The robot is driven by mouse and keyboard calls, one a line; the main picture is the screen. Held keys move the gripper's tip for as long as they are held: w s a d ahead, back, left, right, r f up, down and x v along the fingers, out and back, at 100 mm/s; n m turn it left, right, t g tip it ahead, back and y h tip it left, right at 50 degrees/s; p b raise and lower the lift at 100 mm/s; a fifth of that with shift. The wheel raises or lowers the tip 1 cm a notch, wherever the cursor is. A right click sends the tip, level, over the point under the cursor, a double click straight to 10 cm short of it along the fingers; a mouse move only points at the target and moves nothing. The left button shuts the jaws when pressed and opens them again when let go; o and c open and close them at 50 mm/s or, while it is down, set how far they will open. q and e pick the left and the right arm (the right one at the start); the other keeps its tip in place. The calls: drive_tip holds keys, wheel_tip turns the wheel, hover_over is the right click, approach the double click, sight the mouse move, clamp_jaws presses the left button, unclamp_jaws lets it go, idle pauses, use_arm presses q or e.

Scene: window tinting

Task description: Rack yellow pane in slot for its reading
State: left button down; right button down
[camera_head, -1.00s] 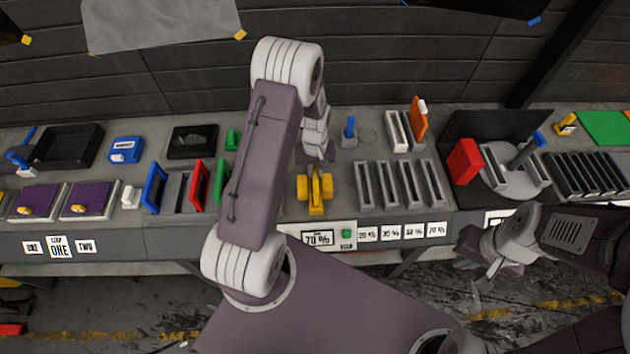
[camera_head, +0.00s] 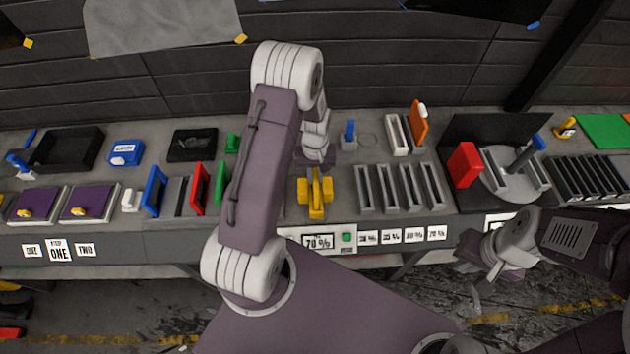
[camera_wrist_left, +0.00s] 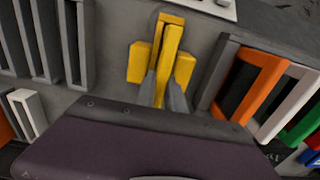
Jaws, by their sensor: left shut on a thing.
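The yellow pane (camera_head: 316,190) stands nearly edge-on at the front middle of the bench, between two yellow side blocks. In the left wrist view the pane (camera_wrist_left: 168,55) has the fingers on either side of it. My left gripper (camera_head: 317,172) is shut on it from above; its fingertips also show in the left wrist view (camera_wrist_left: 163,95). The sign (camera_head: 318,242) below reads 70 %. Several grey slots (camera_head: 398,188) stand to the right, with percent labels in front; the rightmost label (camera_head: 437,233) reads 70 %. My right gripper (camera_head: 482,283) hangs off the bench front, its jaws unclear.
Upright blue, red and green frames (camera_head: 200,188) stand left of the pane, partly behind my left arm. A round turntable (camera_head: 512,178) with a red block (camera_head: 464,165) stands further right.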

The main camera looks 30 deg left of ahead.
use_arm(q)
wheel_tip(320, 180, up, 10)
drive_tip(key=shift+b, duration=1)
drive_tip(key=shift+w, duration=0.1)
